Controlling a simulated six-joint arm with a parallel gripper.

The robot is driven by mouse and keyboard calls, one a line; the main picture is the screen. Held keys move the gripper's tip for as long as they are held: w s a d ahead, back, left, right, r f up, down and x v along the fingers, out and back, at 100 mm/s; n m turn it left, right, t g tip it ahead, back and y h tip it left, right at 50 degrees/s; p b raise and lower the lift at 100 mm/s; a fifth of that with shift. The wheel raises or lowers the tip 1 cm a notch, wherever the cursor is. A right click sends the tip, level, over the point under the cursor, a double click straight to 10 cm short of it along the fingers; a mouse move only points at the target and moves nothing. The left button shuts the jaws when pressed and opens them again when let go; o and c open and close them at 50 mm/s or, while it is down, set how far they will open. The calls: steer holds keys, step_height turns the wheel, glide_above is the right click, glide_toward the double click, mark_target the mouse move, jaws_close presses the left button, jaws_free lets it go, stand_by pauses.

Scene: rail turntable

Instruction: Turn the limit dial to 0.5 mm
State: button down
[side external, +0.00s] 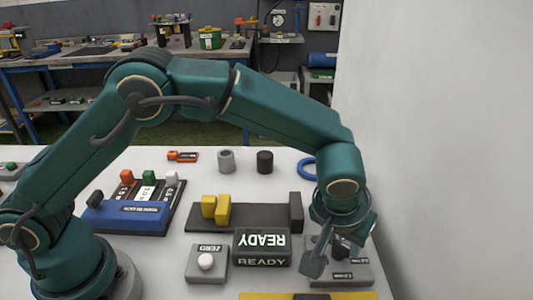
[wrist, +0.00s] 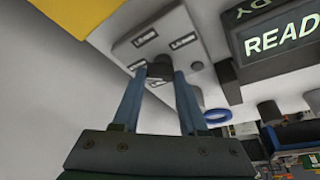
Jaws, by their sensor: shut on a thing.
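The limit dial is a dark knob (wrist: 160,69) on a pale grey panel (wrist: 196,52) in the wrist view. In the side external view my gripper (side external: 322,264) points down at the grey panel (side external: 358,274) at the front right of the table and hides most of the knob. I cannot tell which mark the dial points to.
Left of the panel stand a READY display (side external: 262,247) and a ZERO box (side external: 206,264) with a white button. Behind are a dark rail with yellow blocks (side external: 215,208), a blue ring (side external: 307,168) and two small cylinders. A pale wall (side external: 435,150) rises at the right.

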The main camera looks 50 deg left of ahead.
mark_target(343, 246)
steer(key=n+y, duration=0.1)
steer(key=n, duration=0.3)
steer(key=shift+w+d+n+g+y, duration=0.1)
steer(key=shift+d+n+g+y, duration=0.05)
steer(key=shift+n+g+y, duration=0.55)
steer(key=shift+n+y, duration=0.1)
steer(key=shift+n, duration=1)
steer(key=shift+c, duration=2.2)
jaws_free()
steer(key=shift+r, duration=2.05)
steer(key=a+r, duration=0.6)
steer(key=a, duration=0.5)
steer(key=shift+w+a+r, duration=0.35)
steer(key=shift+r, duration=0.05)
